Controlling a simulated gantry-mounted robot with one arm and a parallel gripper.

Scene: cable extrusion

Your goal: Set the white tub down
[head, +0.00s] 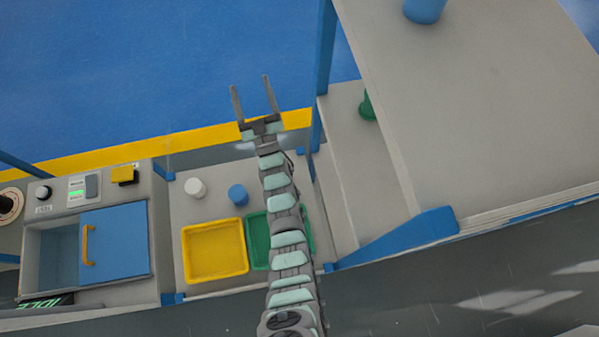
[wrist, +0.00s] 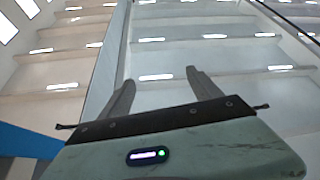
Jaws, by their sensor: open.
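The white tub (head: 195,187) stands on the grey worktop in the head view, left of a blue tub (head: 238,195) and behind a yellow tray. My gripper (head: 251,86) is open and empty. In the head view it is raised, with its fingers pointing up the picture, apart from the white tub. In the wrist view my gripper (wrist: 162,84) has its fingers spread with nothing between them, and no tub shows there.
The yellow tray (head: 214,273) and a green tray (head: 258,241), partly hidden by my arm, sit on the worktop. A control cabinet (head: 88,247) stands at left. At right, a grey shelf (head: 500,110) holds another blue tub (head: 425,10); a green tub (head: 367,107) stands below.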

